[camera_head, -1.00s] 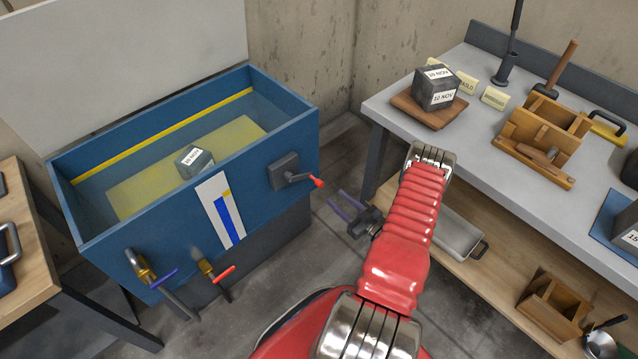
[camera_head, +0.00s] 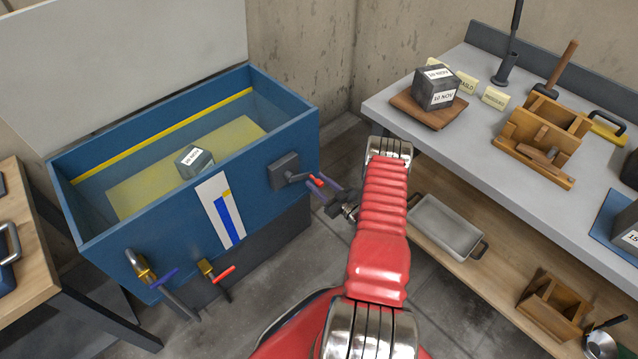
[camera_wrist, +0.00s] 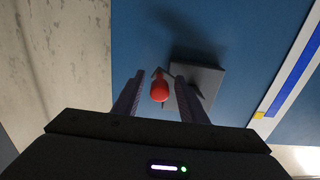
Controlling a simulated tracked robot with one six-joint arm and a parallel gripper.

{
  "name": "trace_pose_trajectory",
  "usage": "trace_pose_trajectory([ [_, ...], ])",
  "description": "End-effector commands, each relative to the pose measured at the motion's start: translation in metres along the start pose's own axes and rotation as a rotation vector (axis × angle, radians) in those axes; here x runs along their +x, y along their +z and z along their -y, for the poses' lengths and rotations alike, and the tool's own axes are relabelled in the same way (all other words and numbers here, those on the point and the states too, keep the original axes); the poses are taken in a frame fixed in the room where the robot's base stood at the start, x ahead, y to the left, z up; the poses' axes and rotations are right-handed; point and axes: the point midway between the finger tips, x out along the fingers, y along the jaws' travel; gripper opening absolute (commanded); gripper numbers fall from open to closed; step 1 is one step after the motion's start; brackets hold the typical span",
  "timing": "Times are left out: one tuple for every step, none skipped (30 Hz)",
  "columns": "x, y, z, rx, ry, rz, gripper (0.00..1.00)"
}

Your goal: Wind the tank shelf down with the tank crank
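The blue tank (camera_head: 100,222) stands at the left with its lid up. Its crank (camera_head: 297,177) sits on a dark square plate at the right end of the front wall, with a red knob (camera_head: 316,180) pointing right. The yellow tank shelf (camera_head: 235,141) shows inside, with a dark labelled cube (camera_head: 194,160) on it. My gripper (camera_head: 323,188) is at the crank. In the wrist view its two fingers (camera_wrist: 157,98) stand apart on either side of the red knob (camera_wrist: 159,88), with gaps visible on both sides.
Two taps, one with a blue handle (camera_head: 162,276) and one with a red handle (camera_head: 222,274), stick out from the tank front. A grey workbench (camera_head: 470,140) with a labelled cube (camera_head: 437,88) and wooden moulds stands at the right. A wooden table (camera_head: 22,240) is at the left.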

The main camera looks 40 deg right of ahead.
Motion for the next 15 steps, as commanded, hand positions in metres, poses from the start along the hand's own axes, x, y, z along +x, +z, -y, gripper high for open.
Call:
trace_pose_trajectory([
  [-0.0001,0.0001,0.0000,0.000,0.000,0.000,0.39],
  [-0.0002,0.0001,0.0000,0.000,0.000,0.000,0.39],
  [-0.0003,0.0001,0.0000,0.000,0.000,0.000,0.39],
  [-0.0003,0.0001,0.0000,0.000,0.000,0.000,0.39],
  [-0.0004,0.0001,0.0000,0.000,0.000,0.000,0.38],
  [-0.0004,0.0001,0.0000,0.000,0.000,0.000,0.35],
  [-0.0005,0.0001,0.0000,0.000,0.000,0.000,0.33],
  [-0.0005,0.0001,0.0000,0.000,0.000,0.000,0.31],
  [-0.0005,0.0001,0.0000,0.000,0.000,0.000,0.28],
  [-0.0006,0.0001,-0.0001,0.000,0.000,0.000,0.26],
  [-0.0006,0.0001,0.0000,0.000,0.000,0.000,0.24],
  [-0.0006,0.0001,-0.0001,0.000,0.000,0.000,0.21],
  [-0.0006,0.0001,-0.0001,0.000,0.000,0.000,0.19],
  [-0.0007,0.0001,-0.0001,0.000,0.000,0.000,0.17],
  [-0.0007,0.0001,-0.0001,0.000,0.000,0.000,0.14],
])
